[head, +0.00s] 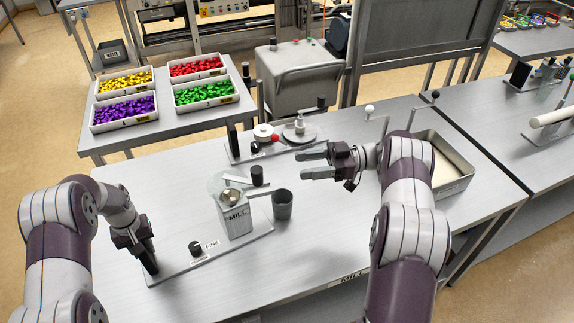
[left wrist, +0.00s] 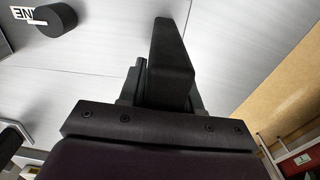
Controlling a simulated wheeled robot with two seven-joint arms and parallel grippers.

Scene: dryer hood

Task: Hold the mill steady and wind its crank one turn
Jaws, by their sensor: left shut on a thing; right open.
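The mill (head: 236,217) is a grey box marked MILL on a flat base plate (head: 175,268), with a small bowl-shaped opening on top. Its crank has a flat arm and an upright black knob (head: 257,175) at the mill's back right. My left gripper (head: 147,258) is shut on a black upright grip at the plate's left end. In the left wrist view a black block (left wrist: 172,65) stands up at the jaws; finger and grip are hard to tell apart there. My right gripper (head: 304,163) is open and empty, right of and behind the crank knob, apart from it.
A dark cup (head: 282,204) stands right of the mill. A black dial (head: 196,247) beside a FINE label sits on the plate; it also shows in the left wrist view (left wrist: 55,18). Behind is another plate with discs (head: 299,132). A metal tray (head: 448,165) stands right. The front right tabletop is clear.

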